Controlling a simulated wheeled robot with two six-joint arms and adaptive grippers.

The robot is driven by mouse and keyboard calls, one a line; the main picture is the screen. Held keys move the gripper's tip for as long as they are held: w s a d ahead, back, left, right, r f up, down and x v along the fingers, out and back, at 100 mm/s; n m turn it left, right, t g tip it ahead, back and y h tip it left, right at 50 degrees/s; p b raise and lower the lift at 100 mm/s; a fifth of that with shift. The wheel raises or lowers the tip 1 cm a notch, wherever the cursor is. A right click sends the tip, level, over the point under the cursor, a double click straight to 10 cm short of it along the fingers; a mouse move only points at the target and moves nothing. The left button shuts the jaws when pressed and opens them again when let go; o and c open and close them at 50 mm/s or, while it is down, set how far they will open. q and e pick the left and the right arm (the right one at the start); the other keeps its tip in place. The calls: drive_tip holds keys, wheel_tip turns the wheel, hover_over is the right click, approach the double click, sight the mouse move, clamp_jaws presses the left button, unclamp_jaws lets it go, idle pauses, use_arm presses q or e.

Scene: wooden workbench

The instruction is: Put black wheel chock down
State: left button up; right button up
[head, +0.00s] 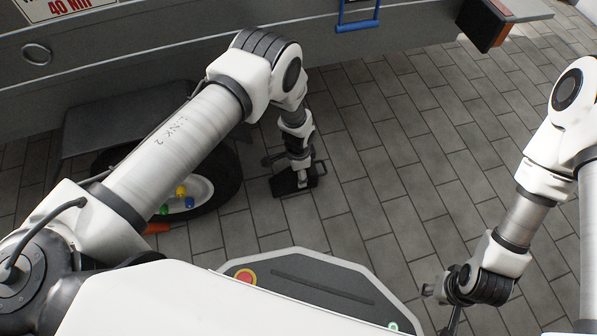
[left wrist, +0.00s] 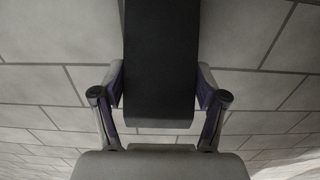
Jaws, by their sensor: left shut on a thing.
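The black wheel chock (head: 284,186) is at or just above the grey paving, to the right of a wheel. I cannot tell if it touches the ground. My left gripper (head: 298,168) reaches down to it from above and is shut on it. In the left wrist view the chock (left wrist: 160,60) is a long dark block between the two fingers of my left gripper (left wrist: 160,88). My right gripper (head: 446,298) is low at the right, apart from the chock. Its fingers are small and dark, and their opening is unclear.
A wheel (head: 232,182) with coloured nuts stands under a grey vehicle body (head: 160,62). A small orange object (head: 156,228) lies by the tyre. A blue handle (head: 358,24) and a red lamp (head: 494,36) are on the vehicle. Paving (head: 400,160) between my arms is clear.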

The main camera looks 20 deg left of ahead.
use_arm(q)
drive_tip(key=shift+f, duration=0.2)
drive_tip(key=o, duration=1.7)
drive_tip(key=shift+o, duration=0.2)
drive_tip(key=shift+r, duration=0.15)
wheel_tip(320, 180, up, 12)
drive_tip(key=p, duration=0.7)
